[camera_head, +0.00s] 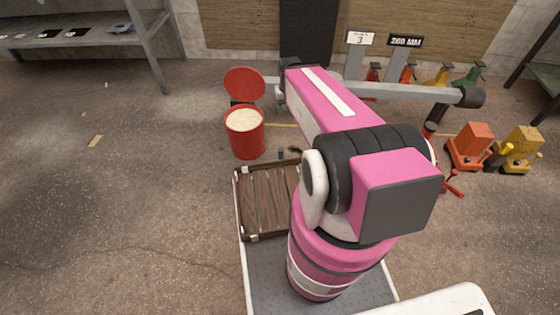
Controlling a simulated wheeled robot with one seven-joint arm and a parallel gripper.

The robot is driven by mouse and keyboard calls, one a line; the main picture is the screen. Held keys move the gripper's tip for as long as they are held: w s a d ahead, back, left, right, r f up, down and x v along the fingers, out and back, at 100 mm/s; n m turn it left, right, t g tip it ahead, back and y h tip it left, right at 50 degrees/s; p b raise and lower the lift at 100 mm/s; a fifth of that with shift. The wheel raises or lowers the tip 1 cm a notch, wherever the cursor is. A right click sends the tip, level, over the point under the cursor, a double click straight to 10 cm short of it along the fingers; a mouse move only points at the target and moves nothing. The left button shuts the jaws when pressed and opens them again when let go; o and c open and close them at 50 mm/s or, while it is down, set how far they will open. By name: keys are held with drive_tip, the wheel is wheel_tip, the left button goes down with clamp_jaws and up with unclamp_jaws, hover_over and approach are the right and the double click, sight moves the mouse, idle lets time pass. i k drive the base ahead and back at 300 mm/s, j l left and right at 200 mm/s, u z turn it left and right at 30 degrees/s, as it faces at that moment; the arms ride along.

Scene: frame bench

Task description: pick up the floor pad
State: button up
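I cannot tell for sure which thing is the floor pad. Several small flat dark pieces, such as one dark piece (78,32), lie on the grey shelf (60,41) at the upper left. A small flat tan piece (95,140) lies alone on the floor at the left. My pink arm fills the middle of the view and reaches towards the back. My gripper does not show clearly; the arm hides what is behind it, so I cannot see whether it holds anything.
A slatted brown wooden tray (265,203) sits beside my arm. Behind it stands a red bin (246,140) of pale grains with its lid open. Orange (470,146) and yellow (519,148) stands are at the right; signs and coloured stands line the back. The left floor is mostly clear.

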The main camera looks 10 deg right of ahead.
sight(281, 149)
drive_tip(key=k, duration=0.8)
drive_tip(key=u, duration=0.35)
drive_tip(key=i+l+u, duration=0.1)
drive_tip(key=l+u, duration=0.95)
drive_tip(key=k+l, duration=0.1)
drive_tip(key=l, duration=0.95)
